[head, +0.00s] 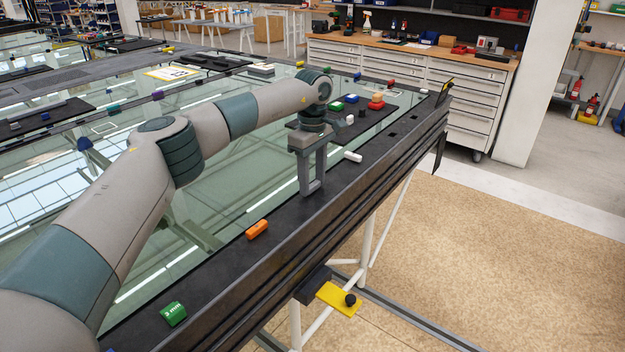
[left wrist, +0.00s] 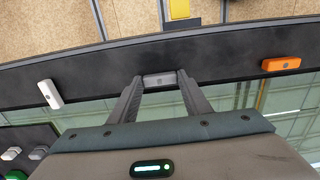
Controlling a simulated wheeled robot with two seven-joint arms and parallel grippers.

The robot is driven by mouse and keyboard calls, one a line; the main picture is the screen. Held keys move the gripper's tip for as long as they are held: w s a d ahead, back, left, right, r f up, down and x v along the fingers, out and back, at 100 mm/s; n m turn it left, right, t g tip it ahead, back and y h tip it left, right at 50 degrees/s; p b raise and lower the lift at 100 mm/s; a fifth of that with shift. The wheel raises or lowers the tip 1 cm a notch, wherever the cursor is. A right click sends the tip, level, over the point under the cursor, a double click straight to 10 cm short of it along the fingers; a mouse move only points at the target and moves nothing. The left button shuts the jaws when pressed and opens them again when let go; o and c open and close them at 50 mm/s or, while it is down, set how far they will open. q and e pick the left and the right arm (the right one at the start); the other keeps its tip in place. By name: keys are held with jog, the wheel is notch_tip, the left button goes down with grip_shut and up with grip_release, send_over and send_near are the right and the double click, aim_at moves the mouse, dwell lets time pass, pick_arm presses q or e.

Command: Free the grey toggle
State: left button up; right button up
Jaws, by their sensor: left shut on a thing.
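The grey toggle (left wrist: 158,80) is a small grey block, seen in the left wrist view between my fingertips, against the black frame rail (left wrist: 230,48). My left gripper (left wrist: 157,86) is shut on it, one finger at each end. In the head view my left gripper (head: 312,189) points down at the black rail (head: 285,215); the toggle does not stand out from the grey fingers there. I cannot tell whether the toggle is turned or still flat along the rail. My right gripper is in neither view.
A white toggle (head: 353,156) and an orange toggle (head: 257,228) sit on the rail either side of my gripper. A green block marked 3 mm (head: 173,313) lies nearer. Coloured blocks stand on a dark mat (head: 372,122) beyond. A yellow plate (head: 339,299) juts out below the rail.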

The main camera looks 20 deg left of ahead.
pick_arm(q)
jog(key=shift+r, duration=0.1)
dwell(0.3)
jog(key=o, duration=1)
jog(key=shift+o, duration=0.2)
